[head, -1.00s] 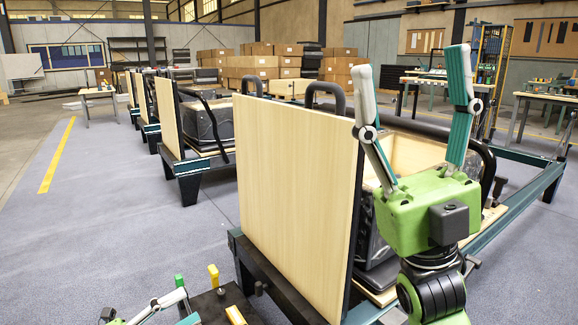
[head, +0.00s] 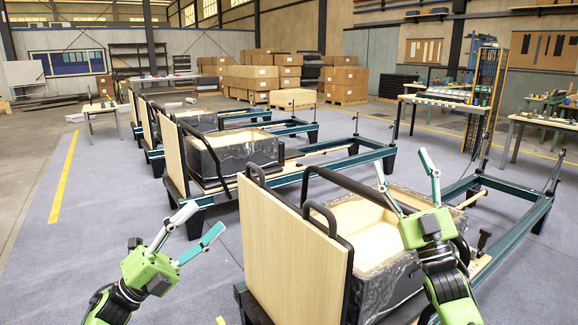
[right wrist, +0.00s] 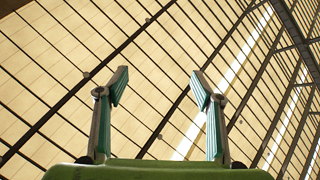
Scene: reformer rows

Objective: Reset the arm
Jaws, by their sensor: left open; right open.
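My left gripper (head: 200,228) is at the lower left of the head view, green with white and teal fingers. Its fingers are spread and empty, over the floor left of the nearest reformer. My right gripper (head: 405,170) is raised in front of the nearest reformer, and its body hides part of that reformer's box. Its fingers point up, apart and empty. In the right wrist view the two fingers (right wrist: 160,85) stand apart with only the roof behind them.
The nearest reformer has an upright wooden board (head: 290,250) and an open wrapped box (head: 365,235). More reformers (head: 235,155) stand in a row behind. Cardboard boxes (head: 255,80) are stacked at the back. Workbenches (head: 540,120) stand at right. Grey floor (head: 110,200) is clear at left.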

